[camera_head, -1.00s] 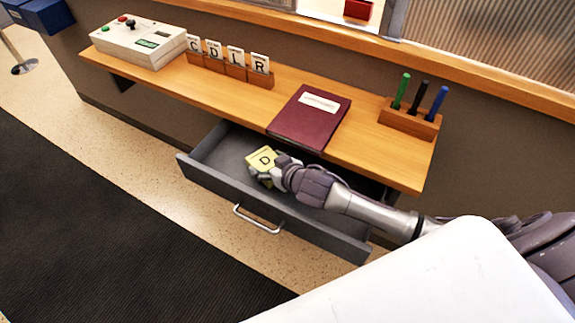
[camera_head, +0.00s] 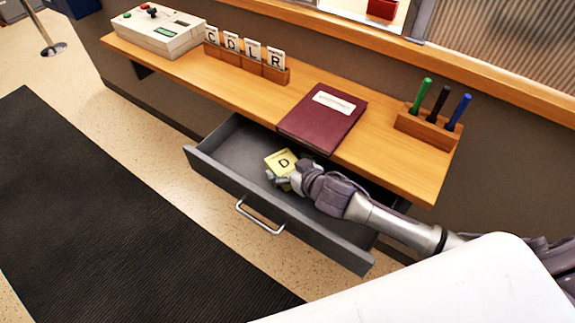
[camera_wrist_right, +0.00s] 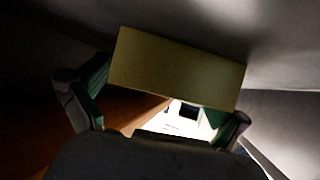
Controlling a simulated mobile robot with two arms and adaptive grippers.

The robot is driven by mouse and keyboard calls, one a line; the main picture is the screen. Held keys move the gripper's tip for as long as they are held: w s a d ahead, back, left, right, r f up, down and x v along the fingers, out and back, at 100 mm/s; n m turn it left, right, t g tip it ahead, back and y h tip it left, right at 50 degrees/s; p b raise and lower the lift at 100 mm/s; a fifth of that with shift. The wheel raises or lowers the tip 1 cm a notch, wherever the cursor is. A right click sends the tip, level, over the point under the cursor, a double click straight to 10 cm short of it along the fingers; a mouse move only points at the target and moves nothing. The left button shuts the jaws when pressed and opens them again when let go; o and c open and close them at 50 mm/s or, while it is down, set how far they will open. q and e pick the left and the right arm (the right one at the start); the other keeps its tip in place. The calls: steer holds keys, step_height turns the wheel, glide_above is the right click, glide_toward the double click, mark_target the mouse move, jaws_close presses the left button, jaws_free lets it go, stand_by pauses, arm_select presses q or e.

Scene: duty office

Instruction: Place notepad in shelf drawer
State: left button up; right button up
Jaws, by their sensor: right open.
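The notepad (camera_head: 281,162) is a small yellow pad marked with a black D. It is inside the open grey drawer (camera_head: 214,172), in the middle part. My right gripper (camera_head: 280,180) reaches into the drawer from the right, its fingers at the pad's near edge. In the right wrist view the notepad (camera_wrist_right: 180,68) shows as a plain yellow block just beyond the spread green-padded fingers of the right gripper (camera_wrist_right: 160,105). The right gripper is open. Whether a finger still touches the pad cannot be told. My left gripper is not in view.
The drawer hangs under a wooden shelf (camera_head: 240,92). On the shelf are a maroon book (camera_head: 318,125), a control box (camera_head: 165,35), letter cards in a holder (camera_head: 247,65) and a pen block (camera_head: 425,128). A metal handle (camera_head: 262,215) is on the drawer front.

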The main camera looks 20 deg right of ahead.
steer(key=shift+s+r, duration=0.15)
steer(key=shift+r, duration=0.05)
steer(key=v, duration=1)
steer(key=shift+s+d+r, duration=0.1)
steer(key=shift+s, duration=0.15)
steer(key=shift+s+d+r, duration=0.15)
steer(key=shift+s+r, duration=0.2)
steer(key=shift+s, duration=0.1)
